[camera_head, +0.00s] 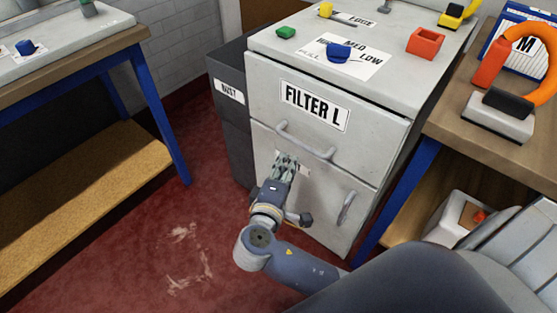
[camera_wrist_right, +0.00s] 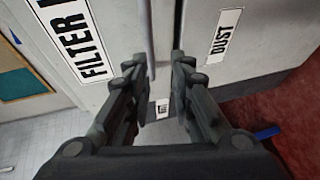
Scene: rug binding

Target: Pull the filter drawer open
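The filter drawer (camera_head: 268,100) is the upper front of a light grey cabinet, with a "FILTER L" label (camera_head: 314,105). It looks shut, flush with the front below. Its grey bar handle (camera_head: 318,152) runs along its lower part. My right gripper (camera_head: 285,163) is at the cabinet front, just below the handle's left end. In the right wrist view the gripper (camera_wrist_right: 160,75) is open, with a gap between its fingers. The handle bar (camera_wrist_right: 150,38) shows in line with that gap; I cannot tell whether the fingers touch it. My left gripper is not in view.
Below the drawer is a front with a slanted handle (camera_head: 345,207). A dark "DUST" unit (camera_head: 228,130) adjoins on the left. A blue-legged bench (camera_head: 412,170) stands close on the right. Small coloured items lie on the cabinet top.

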